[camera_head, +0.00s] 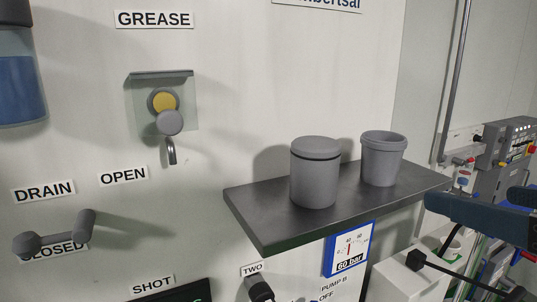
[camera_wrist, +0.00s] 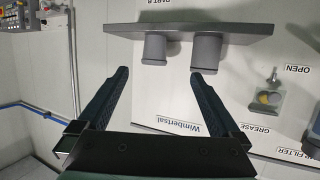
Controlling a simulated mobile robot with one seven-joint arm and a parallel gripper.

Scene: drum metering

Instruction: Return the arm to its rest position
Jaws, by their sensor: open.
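My gripper (camera_wrist: 160,73) shows in the wrist view with its two dark fingers spread wide and nothing between them. It is open and empty. In the head view, dark blue parts of my arm (camera_head: 480,217) reach in from the right edge, in front of the machines and to the right of the shelf. The wrist view is upside down and shows the wall panel, the shelf and its two vessels beyond the fingertips. The fingers appear apart from all of these. Most of my arm is out of view.
A dark shelf (camera_head: 265,225) juts from the wall and bears a grey lidded canister (camera_head: 314,175) and a grey cup (camera_head: 382,160). A drain lever (camera_head: 55,236), a grease fitting (camera_head: 168,120) and a gauge (camera_head: 349,248) are on the panel. A control box (camera_head: 510,150) stands at right.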

